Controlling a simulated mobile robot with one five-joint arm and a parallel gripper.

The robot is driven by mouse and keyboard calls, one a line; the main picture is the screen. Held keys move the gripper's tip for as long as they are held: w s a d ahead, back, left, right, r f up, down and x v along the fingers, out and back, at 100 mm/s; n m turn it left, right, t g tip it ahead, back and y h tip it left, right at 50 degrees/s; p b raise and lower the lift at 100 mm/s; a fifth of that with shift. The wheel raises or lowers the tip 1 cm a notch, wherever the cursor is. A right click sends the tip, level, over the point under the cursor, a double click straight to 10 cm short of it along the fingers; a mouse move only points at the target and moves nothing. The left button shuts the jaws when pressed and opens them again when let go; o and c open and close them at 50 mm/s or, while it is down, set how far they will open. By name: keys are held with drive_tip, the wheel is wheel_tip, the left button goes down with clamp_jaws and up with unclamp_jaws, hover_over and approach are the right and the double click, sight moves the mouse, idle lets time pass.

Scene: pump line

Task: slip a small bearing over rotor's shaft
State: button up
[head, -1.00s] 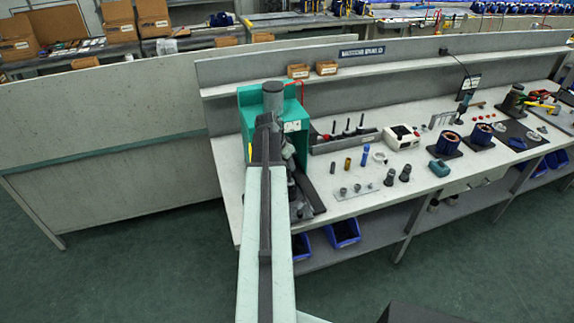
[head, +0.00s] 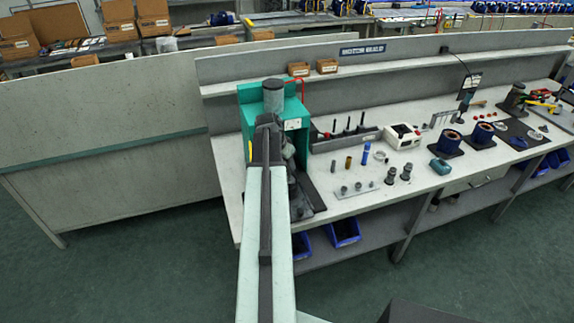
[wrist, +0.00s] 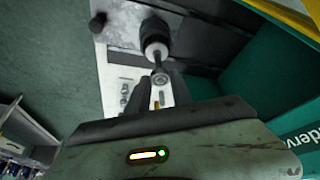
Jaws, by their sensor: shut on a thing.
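In the wrist view the rotor (wrist: 155,36) is a dark cylinder with a pale band, held over a grey metal base. Its thin shaft (wrist: 157,59) points towards my gripper (wrist: 160,88). A small ring-shaped bearing (wrist: 160,78) is in line with the shaft end, just beyond my dark jaws. My gripper is shut on the bearing, though the contact is mostly hidden. I cannot tell whether the bearing is around the shaft or only in front of it. In the head view my arm hides the gripper, bearing and rotor.
A teal housing (head: 292,112) stands close around the work spot; its wall (wrist: 295,105) is at the right in the wrist view. To the right on the bench are a rack with upright dark parts (head: 345,142), a pale plate with small rings (head: 356,189) and a white box (head: 403,137).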

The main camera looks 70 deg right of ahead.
sight(288, 169)
drive_tip(key=shift+f+b, duration=1.6)
drive_tip(key=shift+f, duration=0.1)
drive_tip(key=o, duration=1.1)
drive_tip(key=shift+c, duration=0.2)
drive_tip(key=shift+o, duration=0.3)
drive_tip(key=shift+o, duration=0.9)
wheel_tip(288, 169, up, 5)
drive_tip(key=p, duration=0.5)
